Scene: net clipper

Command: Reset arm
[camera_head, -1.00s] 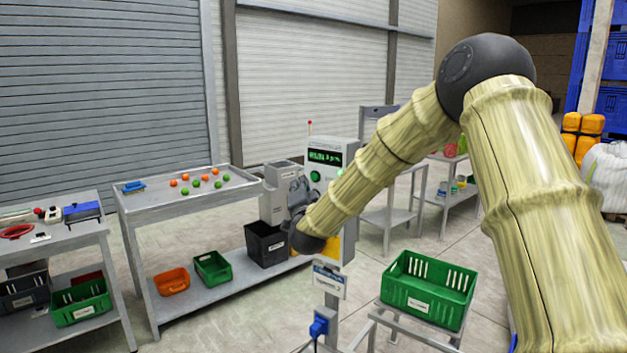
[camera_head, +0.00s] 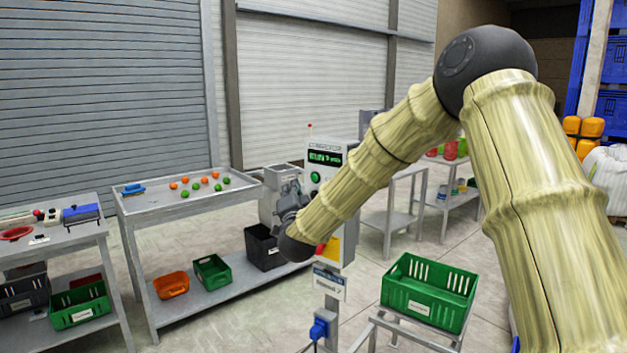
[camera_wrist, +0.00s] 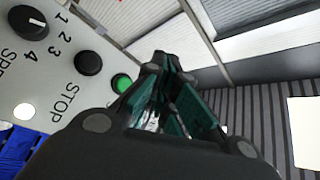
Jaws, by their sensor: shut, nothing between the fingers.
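My gripper (camera_wrist: 165,75) shows in the wrist view with its dark fingers closed together and nothing between them. A white control panel (camera_wrist: 50,75) with a dial, a black button marked STOP and a green button (camera_wrist: 121,83) lies to its left in that view; I cannot tell the gap between them. In the head view my arm bends down to the left. Its wrist end is in front of the net clipper machine (camera_head: 326,170), and my gripper is partly visible near the machine at best.
A table with orange and green balls (camera_head: 203,182) stands left of the machine. A black bin (camera_head: 262,248), a green basket (camera_head: 212,271) and an orange basket (camera_head: 171,285) are on its lower shelf. A green crate (camera_head: 428,291) sits on a stand at front right.

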